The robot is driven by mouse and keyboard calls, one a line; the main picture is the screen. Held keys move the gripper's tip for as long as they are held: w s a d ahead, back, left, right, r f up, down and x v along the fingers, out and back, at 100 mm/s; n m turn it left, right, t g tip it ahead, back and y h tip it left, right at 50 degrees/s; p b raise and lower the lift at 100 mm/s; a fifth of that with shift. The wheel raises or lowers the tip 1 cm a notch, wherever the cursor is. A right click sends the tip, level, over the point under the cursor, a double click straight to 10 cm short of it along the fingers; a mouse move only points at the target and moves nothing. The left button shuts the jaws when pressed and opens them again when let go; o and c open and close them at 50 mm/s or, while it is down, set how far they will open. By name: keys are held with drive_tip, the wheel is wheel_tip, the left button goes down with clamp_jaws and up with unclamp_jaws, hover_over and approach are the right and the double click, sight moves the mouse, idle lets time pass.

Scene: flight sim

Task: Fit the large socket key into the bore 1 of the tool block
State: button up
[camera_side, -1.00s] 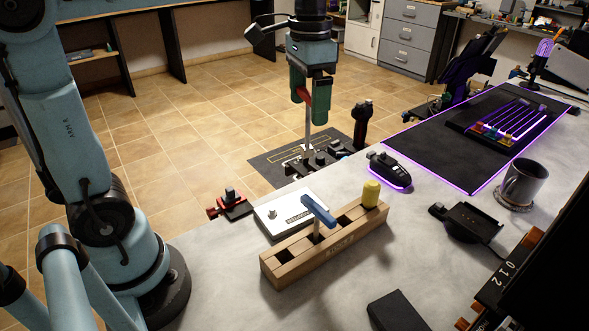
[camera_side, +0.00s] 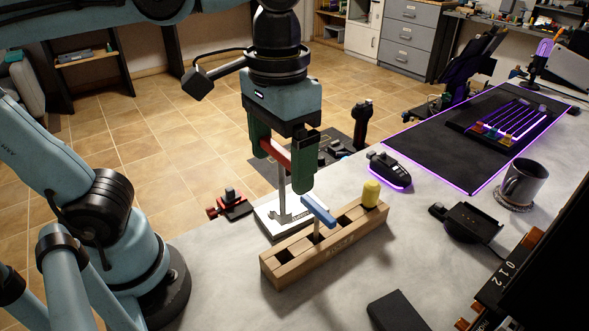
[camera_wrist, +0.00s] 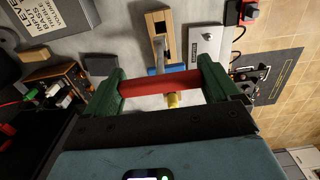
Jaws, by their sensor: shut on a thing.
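The large socket key, with a red handle (camera_side: 275,151) and a straight metal shaft (camera_side: 281,190), hangs upright in my gripper (camera_side: 279,172). The green fingers are shut on its handle; the handle also spans between them in the wrist view (camera_wrist: 160,85). The wooden tool block (camera_side: 283,277) stands on the table, with square openings along its top. A blue-handled key (camera_side: 318,210) stands in a middle opening and a yellow-handled one (camera_side: 371,192) at the far right end. Openings at the left end look empty. In the side view the shaft's lower end appears behind the block, over a white plate. I cannot tell which opening is bore 1.
The white plate (camera_side: 263,215) lies behind the block, with a small red fixture (camera_side: 229,205) left of it. A mouse (camera_side: 389,170), a black stand (camera_side: 467,221) and a mug (camera_side: 523,182) are to the right.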

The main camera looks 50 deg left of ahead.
sight(283, 215)
drive_tip(key=shift+f, duration=1.65)
drive_tip(key=shift+f, duration=4.75)
drive_tip(key=shift+r, duration=0.15)
drive_tip(key=shift+r, duration=3.35)
